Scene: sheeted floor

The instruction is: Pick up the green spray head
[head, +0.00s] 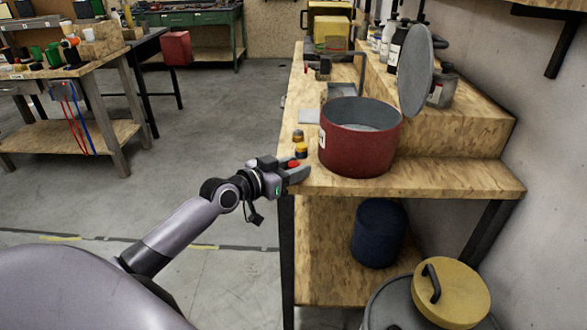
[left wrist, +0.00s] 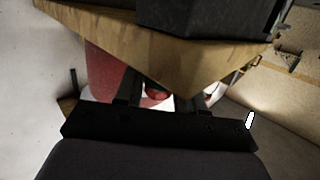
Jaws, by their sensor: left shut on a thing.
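My left gripper (head: 298,171) is at the front left corner of the wooden workbench, just left of the red pot. It is shut on a small red thing (head: 293,163), mostly hidden by the fingers. In the left wrist view a small round red thing (left wrist: 156,94) shows between the dark fingers. I cannot make out a green spray head in either view. Small green things (head: 52,54) stand on the far left table, too small to identify. My right gripper is not in view.
The red pot (head: 352,148) stands on the workbench (head: 440,178) with a round grey lid (head: 416,72) upright behind it. Small yellow-topped items (head: 301,150) sit near the bench's left edge. A blue container (head: 379,232) is on the lower shelf. Floor left of the bench is clear.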

